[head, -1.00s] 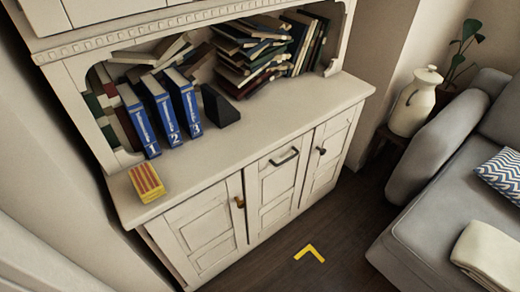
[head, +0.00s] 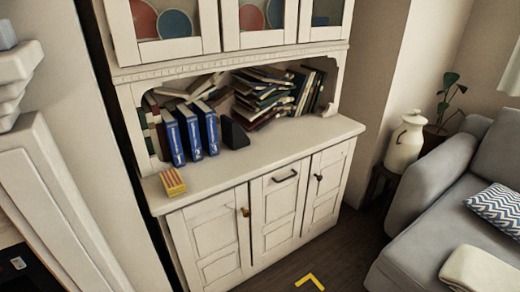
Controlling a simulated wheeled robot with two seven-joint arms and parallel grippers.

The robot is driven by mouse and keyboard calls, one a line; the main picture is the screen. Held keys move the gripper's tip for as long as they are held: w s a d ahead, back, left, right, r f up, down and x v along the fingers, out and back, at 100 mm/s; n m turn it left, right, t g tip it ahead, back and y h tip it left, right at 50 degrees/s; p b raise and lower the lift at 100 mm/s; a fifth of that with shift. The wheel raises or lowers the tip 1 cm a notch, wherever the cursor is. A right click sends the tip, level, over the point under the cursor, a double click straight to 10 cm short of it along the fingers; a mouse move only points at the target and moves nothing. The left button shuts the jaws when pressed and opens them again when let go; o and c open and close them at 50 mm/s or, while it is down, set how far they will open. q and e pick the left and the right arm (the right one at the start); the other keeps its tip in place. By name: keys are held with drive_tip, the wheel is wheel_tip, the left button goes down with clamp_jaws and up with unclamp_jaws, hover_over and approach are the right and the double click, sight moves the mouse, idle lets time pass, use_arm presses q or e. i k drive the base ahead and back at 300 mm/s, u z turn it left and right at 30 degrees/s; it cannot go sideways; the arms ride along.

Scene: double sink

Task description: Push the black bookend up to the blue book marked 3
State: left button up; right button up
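The black bookend (head: 234,133) stands on the cabinet's counter, just right of the blue book marked 3 (head: 208,128). Whether they touch or a thin gap lies between them, I cannot tell at this size. Two more blue books, the middle one (head: 190,131) and the one marked 1 (head: 173,138), stand upright to the left in the same row. Neither of my grippers shows in the head view.
A yellow and red striped box (head: 172,182) sits near the counter's (head: 270,158) front left. Piled books (head: 265,92) fill the shelf behind. The counter's right part is clear. A grey sofa (head: 430,215) stands at right; a yellow corner mark (head: 310,281) is on the floor.

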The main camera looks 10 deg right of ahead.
sight(234, 138)
drive_tip(key=u, duration=0.25)
drive_tip(key=i, duration=0.95)
drive_tip(key=u, duration=0.45)
